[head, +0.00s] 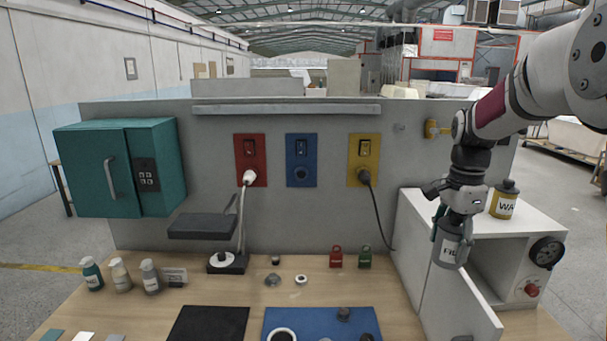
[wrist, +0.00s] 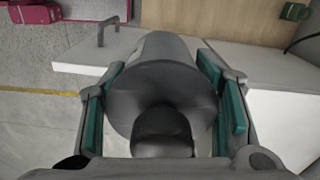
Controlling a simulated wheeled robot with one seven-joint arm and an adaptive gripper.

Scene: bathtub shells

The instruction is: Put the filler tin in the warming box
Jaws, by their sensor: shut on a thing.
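My gripper (head: 452,228) is shut on the grey filler tin (head: 450,251), whose label partly reads "FIL". The tin hangs upright in front of the white warming box (head: 545,222) at the right. In the wrist view the tin (wrist: 165,75) lies between the two green-padded fingers (wrist: 163,110). The box door (head: 470,312) stands open towards me, with its handle at the bottom of the head view. It also shows in the wrist view (wrist: 75,48). The tin and gripper hide part of the box's opening (head: 490,265).
A yellow tin (head: 503,203) marked "WA" stands on the box top, close to my gripper. The box front has a black dial (head: 547,252) and red knob (head: 531,290). A black cable (head: 379,215) hangs left of the box. Red and green padlock-like items (head: 336,258) stand on the bench.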

